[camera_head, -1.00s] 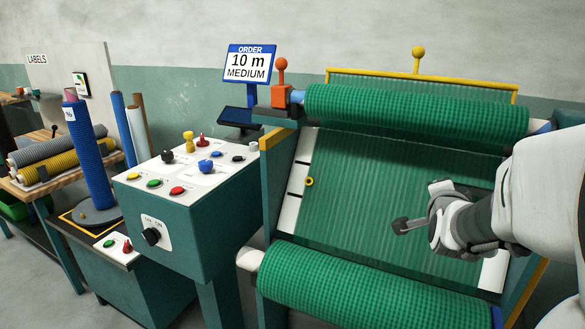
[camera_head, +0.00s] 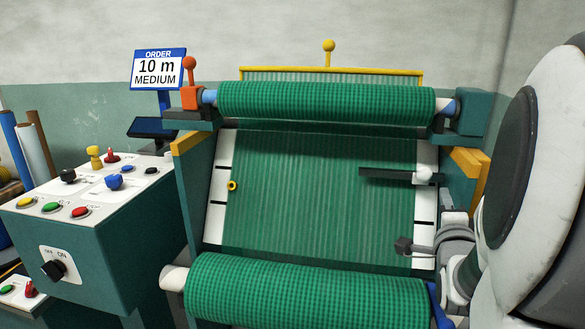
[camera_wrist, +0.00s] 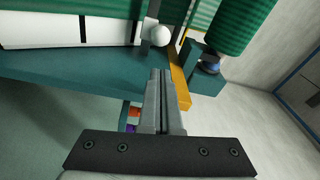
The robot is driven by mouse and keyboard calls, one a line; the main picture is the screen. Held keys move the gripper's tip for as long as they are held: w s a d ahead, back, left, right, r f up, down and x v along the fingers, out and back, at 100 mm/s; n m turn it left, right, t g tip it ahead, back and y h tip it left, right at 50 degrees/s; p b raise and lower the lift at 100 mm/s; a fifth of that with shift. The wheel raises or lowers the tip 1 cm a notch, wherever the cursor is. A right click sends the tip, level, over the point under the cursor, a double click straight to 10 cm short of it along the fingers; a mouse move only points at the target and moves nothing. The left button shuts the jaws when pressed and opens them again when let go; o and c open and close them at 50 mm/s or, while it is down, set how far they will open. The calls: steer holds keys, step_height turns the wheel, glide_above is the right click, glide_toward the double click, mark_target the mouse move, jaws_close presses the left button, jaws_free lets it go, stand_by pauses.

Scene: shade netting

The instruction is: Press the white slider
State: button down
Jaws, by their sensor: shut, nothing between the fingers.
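The white slider (camera_head: 424,175) is a small white ball-like knob at the right edge of the green netting panel. A dark flat bar reaches left from it across the netting. In the wrist view the white slider (camera_wrist: 159,35) is just beyond my fingertips. My gripper (camera_head: 447,192) is below and right of the knob in the head view, with a visible gap. In the wrist view my gripper (camera_wrist: 160,73) has its two grey fingers together, empty, pointing towards the knob.
An upper green roll (camera_head: 325,103) and a lower green roll (camera_head: 305,290) border the panel. A yellow-edged side wall (camera_head: 470,170) stands close right of the slider. A control box (camera_head: 100,240) with buttons is at left.

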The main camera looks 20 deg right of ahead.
mark_target(423, 177)
steer(key=shift+w+d+r, duration=0.1)
steer(key=p+x, duration=0.4)
steer(key=x, duration=0.5)
steer(key=shift+w+p, duration=0.3)
steer(key=shift+w, duration=0.05)
steer(key=shift+d, duration=0.1)
